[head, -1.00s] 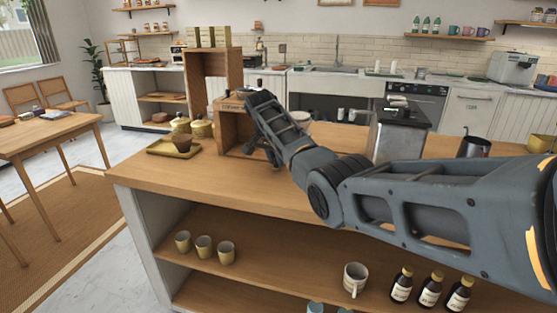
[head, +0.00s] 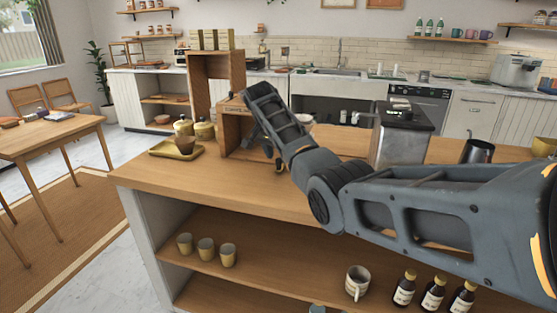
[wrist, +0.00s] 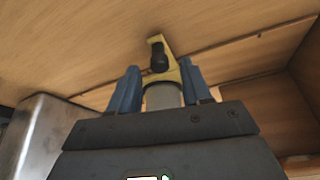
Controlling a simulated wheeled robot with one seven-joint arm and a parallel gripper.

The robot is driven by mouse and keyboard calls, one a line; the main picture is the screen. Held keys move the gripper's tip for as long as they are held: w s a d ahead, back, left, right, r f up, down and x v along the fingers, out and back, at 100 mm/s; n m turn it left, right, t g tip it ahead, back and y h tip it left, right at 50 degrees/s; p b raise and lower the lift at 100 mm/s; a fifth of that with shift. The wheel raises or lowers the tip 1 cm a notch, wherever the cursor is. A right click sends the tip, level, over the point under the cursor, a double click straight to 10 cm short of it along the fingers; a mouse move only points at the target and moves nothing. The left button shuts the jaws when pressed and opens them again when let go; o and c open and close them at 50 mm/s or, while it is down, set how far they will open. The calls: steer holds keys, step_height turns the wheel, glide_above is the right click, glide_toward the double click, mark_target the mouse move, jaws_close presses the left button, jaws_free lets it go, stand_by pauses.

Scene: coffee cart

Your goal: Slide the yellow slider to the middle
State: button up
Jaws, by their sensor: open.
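The yellow slider (wrist: 188,76) is in the wrist view, a yellow piece with a black knob (wrist: 158,57) at its far end. It lies against a wooden panel (wrist: 90,40) crossed by a long thin dark line. My gripper (wrist: 160,67) is open, its two blue fingers on either side of the slider's near part. I cannot tell whether they touch it. A pale grey rounded part (wrist: 162,97) shows between the fingers. In the head view my gripper is at the wooden stand (head: 232,130) and mostly hidden behind my arm.
A tray (head: 160,148) with a brown bowl (head: 185,144) and yellow canisters (head: 204,130) stand left of the stand. A grey metal machine (head: 402,140) and a dark pitcher (head: 477,151) stand to the right. The counter's front edge is clear. Cups and bottles sit on the shelf below.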

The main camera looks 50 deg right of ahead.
steer(key=shift+v, duration=2.35)
steer(key=shift+r, duration=0.1)
